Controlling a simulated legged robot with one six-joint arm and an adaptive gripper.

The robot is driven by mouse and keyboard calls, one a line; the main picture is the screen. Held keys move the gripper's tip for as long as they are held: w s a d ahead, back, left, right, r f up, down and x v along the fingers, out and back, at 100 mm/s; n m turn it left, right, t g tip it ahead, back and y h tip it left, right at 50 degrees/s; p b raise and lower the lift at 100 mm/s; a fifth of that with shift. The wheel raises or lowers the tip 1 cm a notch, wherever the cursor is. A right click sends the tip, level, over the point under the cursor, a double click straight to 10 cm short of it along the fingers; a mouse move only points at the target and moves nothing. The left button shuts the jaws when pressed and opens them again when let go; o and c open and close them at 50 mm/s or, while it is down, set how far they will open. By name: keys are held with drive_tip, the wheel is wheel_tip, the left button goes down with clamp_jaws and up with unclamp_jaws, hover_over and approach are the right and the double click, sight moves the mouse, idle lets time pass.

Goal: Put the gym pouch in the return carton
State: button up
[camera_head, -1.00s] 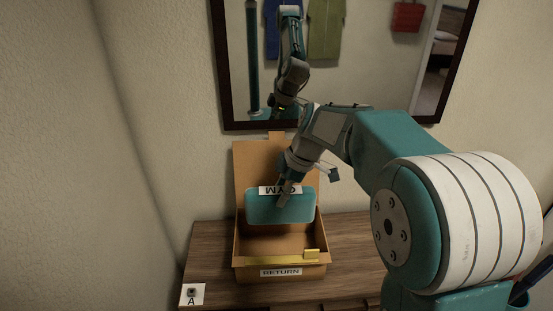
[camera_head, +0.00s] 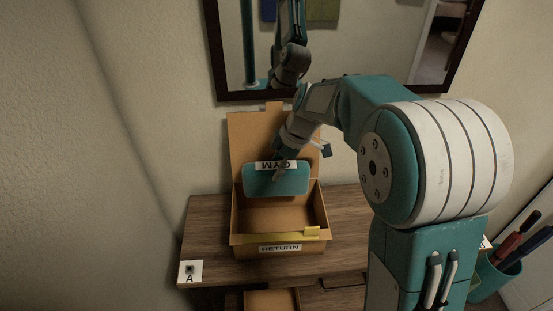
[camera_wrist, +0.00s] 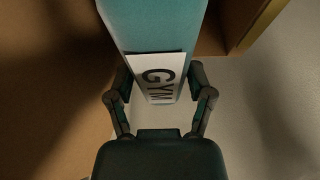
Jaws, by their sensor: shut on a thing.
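The gym pouch (camera_head: 276,181) is a teal, rounded pouch with a white GYM label. My gripper (camera_head: 279,172) is shut on it at its labelled edge. In the wrist view the pouch (camera_wrist: 153,27) runs away from my gripper (camera_wrist: 158,93), with a finger on each side of the label. The return carton (camera_head: 280,240) is an open brown box with a RETURN label on its front and its lid raised at the back. The pouch is over the rear part of the carton, in front of the raised lid, and hides part of both. I cannot tell its exact height.
The carton stands on a wooden desk (camera_head: 207,235) against the wall. A yellow strip (camera_head: 275,236) lies along the carton's front rim. A card marked A (camera_head: 190,272) lies at the desk's left. A mirror (camera_head: 370,50) hangs behind. A teal cup with pens (camera_head: 492,277) is at right.

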sight(297, 164)
drive_tip(key=shift+f, duration=5.85)
drive_tip(key=o, duration=1.3)
drive_tip(key=v, duration=1.2)
